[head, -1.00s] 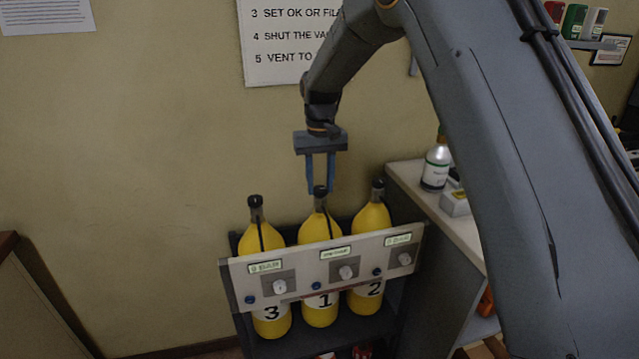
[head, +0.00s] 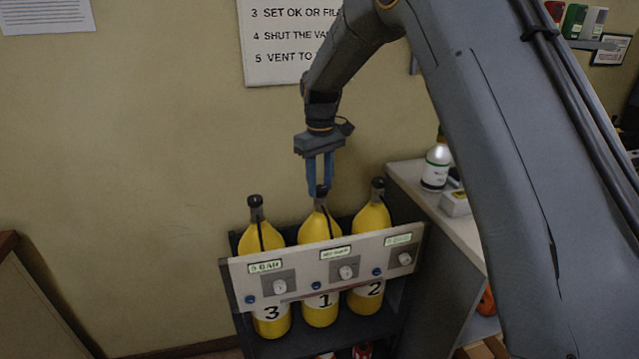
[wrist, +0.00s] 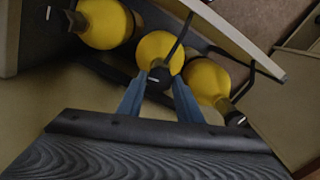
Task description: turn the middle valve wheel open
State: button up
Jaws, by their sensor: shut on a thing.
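Three yellow bottles stand in a dark rack, each with a black valve wheel on its neck. The middle valve wheel (head: 321,190) tops the bottle labelled 1 (head: 320,226). My gripper (head: 320,187) points down from above, shut on the middle valve wheel. In the wrist view the blue fingers of my gripper (wrist: 160,88) sit on either side of this wheel (wrist: 160,76), which bears a small pale mark. The left wheel (head: 255,200) and the right wheel (head: 378,183) are untouched. How far the middle wheel is turned I cannot tell.
A pale panel (head: 315,257) with knobs and small green displays crosses the bottles' front. A counter (head: 408,176) with a white bottle (head: 436,167) stands to the right. An instruction sheet (head: 275,45) hangs on the wall behind. Wall space left of the rack is clear.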

aim_at(320, 189)
jog(key=shift+r, duration=0.1)
jog(key=o, duration=1)
jog(key=shift+o, duration=0.2)
jog(key=shift+r+b, duration=0.95)
jog(key=shift+r, duration=2.9)
jog(key=shift+s, duration=0.1)
jog(key=s+d+f+m, duration=0.2)
jog(key=s+d+f, duration=0.2)
jog(key=s, duration=0.6)
jog(key=s+d+f+m, duration=0.3)
jog(key=s+d+f, duration=0.1)
jog(key=s+d, duration=0.5)
jog(key=s+d+f+m, duration=0.2)
jog(key=s+d+f, duration=0.2)
jog(key=s+d, duration=0.3)
jog(key=s, duration=0.5)
jog(key=shift+s+f+m+t, duration=0.15)
jog(key=shift+s+m+t, duration=0.15)
jog(key=shift+s, duration=0.1)
